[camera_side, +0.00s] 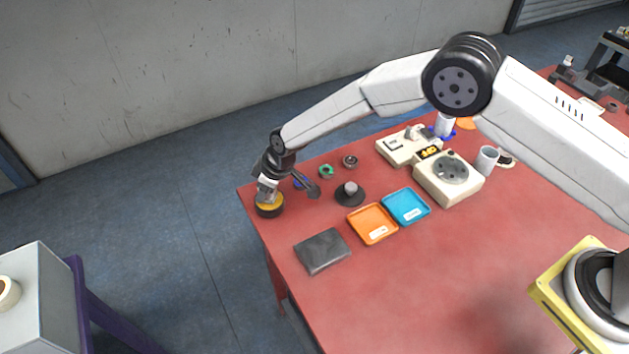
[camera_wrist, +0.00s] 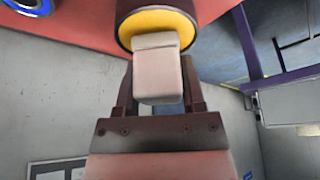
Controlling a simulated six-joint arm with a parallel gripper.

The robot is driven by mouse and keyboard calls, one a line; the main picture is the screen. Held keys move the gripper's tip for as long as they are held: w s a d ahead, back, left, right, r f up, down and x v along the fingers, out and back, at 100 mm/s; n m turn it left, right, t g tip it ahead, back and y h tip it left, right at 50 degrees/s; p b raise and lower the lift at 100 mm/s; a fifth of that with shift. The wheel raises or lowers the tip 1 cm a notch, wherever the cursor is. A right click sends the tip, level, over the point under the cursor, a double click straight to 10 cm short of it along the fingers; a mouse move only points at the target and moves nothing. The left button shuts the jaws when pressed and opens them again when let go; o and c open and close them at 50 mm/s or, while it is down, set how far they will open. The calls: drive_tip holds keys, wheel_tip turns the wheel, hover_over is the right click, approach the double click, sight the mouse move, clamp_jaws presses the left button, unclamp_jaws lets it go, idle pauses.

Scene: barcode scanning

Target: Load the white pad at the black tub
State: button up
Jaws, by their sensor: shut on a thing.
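The white pad (camera_wrist: 158,75) is a small pale block. My gripper (camera_side: 267,187) is shut on it, with one dark finger on each side in the wrist view. The black tub (camera_side: 268,212) is round and dark with a yellow inside, and stands near the left corner of the red table. It also shows at the top of the wrist view (camera_wrist: 124,30). The pad's far end overlaps the yellow inside there. I cannot tell whether the pad touches the tub. In the side view the gripper is right over the tub and the pad is small.
Near the gripper on the red table (camera_side: 450,270) are a black disc with a grey knob (camera_side: 350,195), a green ring (camera_side: 327,171) and a dark ring (camera_side: 350,161). An orange tray (camera_side: 373,224), a blue tray (camera_side: 406,207) and a dark slab (camera_side: 322,251) lie nearer the front.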

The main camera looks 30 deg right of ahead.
drive_tip(key=shift+f, duration=0.4)
idle(0.8)
drive_tip(key=shift+r, duration=0.1)
drive_tip(key=shift+r, duration=3.45)
drive_tip(key=shift+d, duration=0.15)
drive_tip(key=s+d+r+m+h, duration=0.1)
drive_tip(key=s+d, duration=0.4)
drive_tip(key=d, duration=0.5)
drive_tip(key=s+d+r+m+h, duration=0.1)
drive_tip(key=s+d+r+m, duration=0.3)
drive_tip(key=d, duration=0.5)
drive_tip(key=s+d+r+m+t+h, duration=0.1)
drive_tip(key=s+d+m, duration=0.3)
drive_tip(key=d, duration=0.6)
drive_tip(key=s+r, duration=0.1)
drive_tip(key=s, duration=0.1)
drive_tip(key=shift+s+d+r, duration=0.35)
drive_tip(key=shift+s, duration=0.05)
